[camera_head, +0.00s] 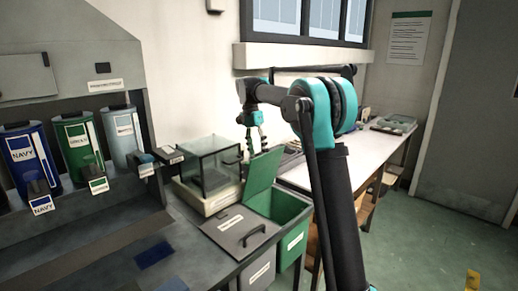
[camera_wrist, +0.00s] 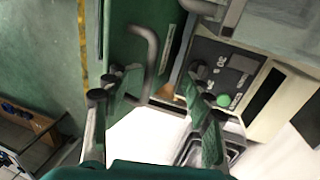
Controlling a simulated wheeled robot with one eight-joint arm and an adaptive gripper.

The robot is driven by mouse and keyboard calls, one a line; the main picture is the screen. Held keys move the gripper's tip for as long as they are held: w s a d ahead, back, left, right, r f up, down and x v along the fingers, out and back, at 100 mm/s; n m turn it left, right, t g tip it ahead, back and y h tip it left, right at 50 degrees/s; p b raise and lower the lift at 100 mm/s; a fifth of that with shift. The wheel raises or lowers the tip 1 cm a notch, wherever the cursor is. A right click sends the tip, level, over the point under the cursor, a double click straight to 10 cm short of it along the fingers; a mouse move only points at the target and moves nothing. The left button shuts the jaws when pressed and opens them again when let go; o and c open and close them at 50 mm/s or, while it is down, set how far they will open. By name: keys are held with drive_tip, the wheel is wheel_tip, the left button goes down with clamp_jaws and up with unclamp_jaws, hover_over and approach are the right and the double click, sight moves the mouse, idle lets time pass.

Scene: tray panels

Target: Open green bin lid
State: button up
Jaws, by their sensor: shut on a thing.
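The green bin (camera_head: 292,240) stands right of the grey bin in the head view. Its green lid (camera_head: 263,172) is raised steeply at the back, so the bin's top is open and its green inside shows. My gripper (camera_head: 254,143) is at the lid's upper edge, pointing down. In the wrist view, my gripper (camera_wrist: 160,90) has its fingers apart on either side, with the lid's curved handle (camera_wrist: 152,52) beside the left finger. The gripper is shut on the handle, though the exact contact is hard to make out. The green lid (camera_wrist: 125,40) fills the upper middle there.
A grey bin lid (camera_head: 238,229) with a dark handle lies closed to the left. A clear box (camera_head: 212,168) on a pale base stands behind it. Blue, green and grey canisters (camera_head: 78,148) stand at the far left. A white table (camera_head: 310,178) runs behind the bins. Green floor is free at right.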

drive_tip(key=shift+a, duration=0.15)
drive_tip(key=v, duration=1.2)
idle(0.4)
